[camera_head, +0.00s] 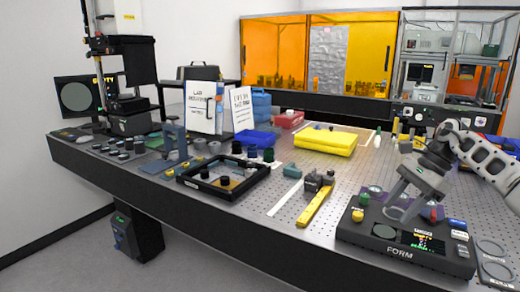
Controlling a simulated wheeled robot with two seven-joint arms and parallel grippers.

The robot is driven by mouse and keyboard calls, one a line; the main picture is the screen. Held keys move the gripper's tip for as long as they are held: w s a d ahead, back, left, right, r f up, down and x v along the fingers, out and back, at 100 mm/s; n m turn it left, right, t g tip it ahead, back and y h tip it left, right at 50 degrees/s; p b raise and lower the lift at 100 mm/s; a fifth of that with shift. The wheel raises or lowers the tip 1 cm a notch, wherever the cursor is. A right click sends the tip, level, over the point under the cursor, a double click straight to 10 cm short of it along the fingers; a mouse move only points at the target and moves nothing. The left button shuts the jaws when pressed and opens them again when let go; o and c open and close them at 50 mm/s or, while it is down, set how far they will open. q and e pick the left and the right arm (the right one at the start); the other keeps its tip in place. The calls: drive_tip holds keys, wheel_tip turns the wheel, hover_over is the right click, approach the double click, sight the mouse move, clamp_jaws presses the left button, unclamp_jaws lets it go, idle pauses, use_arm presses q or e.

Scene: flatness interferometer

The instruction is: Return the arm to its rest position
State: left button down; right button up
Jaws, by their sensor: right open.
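My right arm (477,150) reaches in from the right edge over the bench. My right gripper (402,210) tilts down and to the left, open, over the back part of the black FORM box (388,252). I see nothing held in it. I cannot tell whether its fingertips touch the box or hover just above it. The gripper hides part of the box's top. My left arm and gripper are not in view.
Left of the box lie a yellow bar (314,207) and a black-framed tray (207,192). A yellow block (324,141) lies farther back. Orange panels (273,54) and a glass cabinet (455,60) stand behind the perforated bench. Flat rings (491,250) lie at the right.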

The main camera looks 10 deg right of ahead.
drive_tip(key=w+a+f+m+y, duration=0.1)
drive_tip(key=a+f+y, duration=0.15)
drive_tip(key=a, duration=0.35)
drive_tip(key=a+f+m+t+y, duration=0.1)
drive_tip(key=a+f, duration=0.3)
drive_tip(key=a, duration=0.2)
drive_tip(key=w+a+f+m+y, duration=0.1)
drive_tip(key=a+f, duration=0.3)
drive_tip(key=a, duration=0.3)
drive_tip(key=s+a+f+m+t+y, duration=0.2)
drive_tip(key=s+a+m+t+y, duration=0.15)
drive_tip(key=a+m, duration=0.45)
drive_tip(key=s+a+f+m+t+y, duration=0.2)
drive_tip(key=a+f+m+t, duration=0.15)
drive_tip(key=a+m, duration=0.4)
drive_tip(key=s+d+f+m+h, duration=0.2)
drive_tip(key=s+f+m+h, duration=0.2)
drive_tip(key=s+m, duration=0.3)
drive_tip(key=s+d+f+m+h, duration=0.2)
drive_tip(key=s+f+m+h, duration=0.2)
drive_tip(key=m, duration=1.1)
drive_tip(key=s+d+f+m+t+h, duration=0.1)
drive_tip(key=s+d+f+m+h, duration=0.2)
drive_tip(key=s+m, duration=0.8)
wheel_tip(320, 180, down, 3)
drive_tip(key=shift+f+h, duration=0.15)
drive_tip(key=shift+h, duration=0.95)
